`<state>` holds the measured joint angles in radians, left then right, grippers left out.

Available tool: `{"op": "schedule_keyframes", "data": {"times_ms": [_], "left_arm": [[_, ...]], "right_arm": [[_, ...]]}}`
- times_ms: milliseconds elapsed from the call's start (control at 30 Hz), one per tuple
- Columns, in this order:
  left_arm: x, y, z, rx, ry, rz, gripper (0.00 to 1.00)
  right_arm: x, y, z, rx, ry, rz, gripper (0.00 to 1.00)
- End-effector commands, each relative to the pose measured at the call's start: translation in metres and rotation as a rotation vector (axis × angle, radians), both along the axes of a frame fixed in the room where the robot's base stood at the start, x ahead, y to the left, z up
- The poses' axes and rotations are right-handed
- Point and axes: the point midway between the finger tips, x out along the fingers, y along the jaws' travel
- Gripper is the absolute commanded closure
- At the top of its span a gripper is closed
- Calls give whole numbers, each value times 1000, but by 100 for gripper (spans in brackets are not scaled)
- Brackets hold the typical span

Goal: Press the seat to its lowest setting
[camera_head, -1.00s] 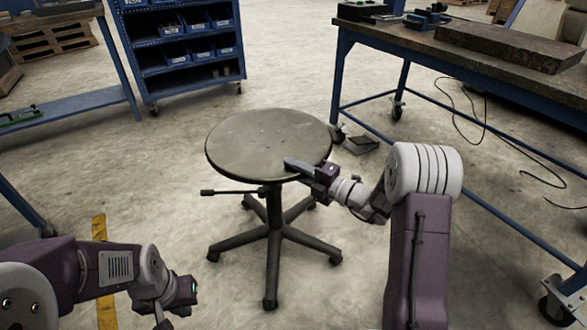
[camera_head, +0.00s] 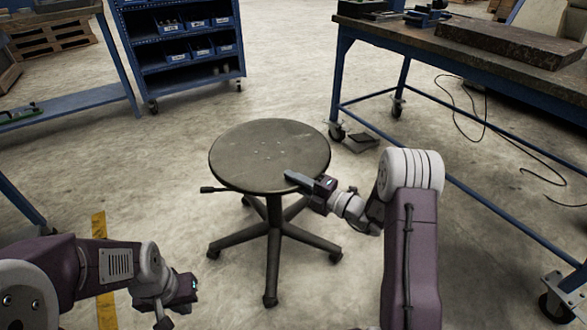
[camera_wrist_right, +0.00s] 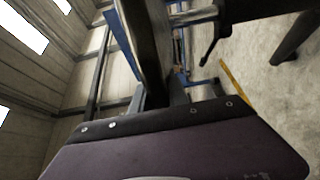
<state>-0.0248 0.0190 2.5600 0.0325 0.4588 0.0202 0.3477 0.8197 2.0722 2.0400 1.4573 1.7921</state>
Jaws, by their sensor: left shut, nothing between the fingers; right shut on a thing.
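The stool's round dark seat (camera_head: 262,150) stands mid-view in the head view, level on its column and star base (camera_head: 273,238). A lever (camera_head: 213,189) sticks out to the left under the seat. My right gripper (camera_head: 298,178) is shut on the seat's front right rim, with one finger on top. In the right wrist view the seat (camera_wrist_right: 152,45) shows edge-on as a dark slab between the fingers (camera_wrist_right: 157,98). My left gripper (camera_head: 163,320) is shut and empty at the lower left, low and apart from the stool.
A blue workbench (camera_head: 470,55) stands at the right with a dark slab on it and cables on the floor. A blue bin rack (camera_head: 185,50) stands behind. A yellow floor strip (camera_head: 103,260) lies at the left. Floor around the stool is mostly clear.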

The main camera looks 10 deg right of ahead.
Motion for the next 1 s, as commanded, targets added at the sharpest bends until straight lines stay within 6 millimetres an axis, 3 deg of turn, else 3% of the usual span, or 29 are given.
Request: {"op": "schedule_keyframes", "data": {"times_ms": [33, 200, 567, 600, 667, 1000], "left_arm": [[0, 0, -4, 0, 0, 0, 100], [0, 0, -6, 0, 0, 0, 100], [0, 0, -6, 0, 0, 0, 100], [0, 0, -6, 0, 0, 0, 100], [0, 0, -6, 0, 0, 0, 100], [0, 0, -2, 0, 0, 0, 100]], "right_arm": [[-1, 1, -18, 1, 11, 2, 100], [-1, 1, -44, 0, 7, 2, 100], [-1, 1, -48, -1, 4, 1, 100], [-1, 1, -48, -1, 4, 1, 74], [-1, 1, -48, -1, 4, 1, 58], [-2, -2, -45, -1, 4, -1, 58]]}}
